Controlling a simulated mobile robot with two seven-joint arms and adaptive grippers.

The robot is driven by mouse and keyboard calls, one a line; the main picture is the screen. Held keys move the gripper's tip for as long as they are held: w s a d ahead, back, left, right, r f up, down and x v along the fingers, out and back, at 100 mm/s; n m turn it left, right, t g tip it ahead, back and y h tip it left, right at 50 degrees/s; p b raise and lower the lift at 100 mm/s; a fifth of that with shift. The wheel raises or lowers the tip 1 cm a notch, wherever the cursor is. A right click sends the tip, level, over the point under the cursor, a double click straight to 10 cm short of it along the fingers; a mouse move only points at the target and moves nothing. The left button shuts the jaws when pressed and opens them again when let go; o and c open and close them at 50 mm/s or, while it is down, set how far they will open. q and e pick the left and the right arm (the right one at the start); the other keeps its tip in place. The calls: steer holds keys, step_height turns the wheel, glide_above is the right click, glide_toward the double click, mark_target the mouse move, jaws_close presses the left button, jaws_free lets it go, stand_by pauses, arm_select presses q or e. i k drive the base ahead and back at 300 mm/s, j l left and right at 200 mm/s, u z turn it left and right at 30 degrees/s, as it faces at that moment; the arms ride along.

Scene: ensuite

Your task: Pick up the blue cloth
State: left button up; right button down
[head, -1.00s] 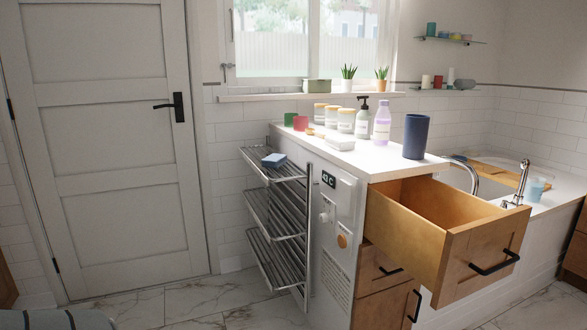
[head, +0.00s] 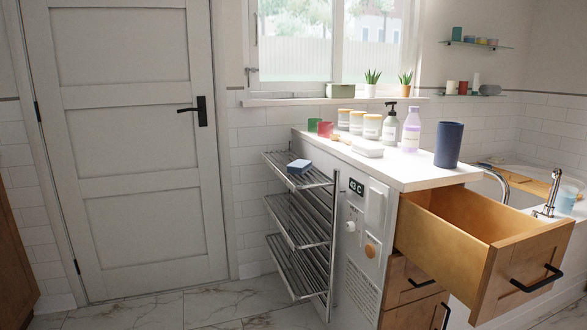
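A small folded blue cloth (head: 299,167) lies on the top shelf of the metal towel rack (head: 330,183), near that shelf's back left part. The rack has three barred shelves and is fixed to the left side of the white counter unit. Neither of my grippers shows in the head view, so nothing is seen touching the cloth.
A wooden drawer (head: 480,230) stands pulled open at the right. The white counter (head: 410,173) holds several jars, bottles and a dark blue cup (head: 449,145). A closed white door (head: 130,140) is at the left. The marble floor (head: 180,312) before it is clear.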

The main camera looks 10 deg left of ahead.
mark_target(300, 167)
steer(key=u, duration=0.3)
steer(key=i+j+z, duration=0.1)
steer(key=z, duration=0.8)
steer(key=i+j+z, duration=0.1)
steer(key=j+z, duration=0.7)
steer(key=j, duration=0.15)
steer(key=j+z, duration=0.2)
steer(key=j, duration=0.35)
steer(key=j+z, duration=0.15)
steer(key=j, duration=0.75)
steer(key=k+j, duration=0.15)
steer(key=j, duration=0.25)
steer(key=j+z, duration=0.1)
steer(key=j, duration=0.25)
steer(key=k, duration=0.05)
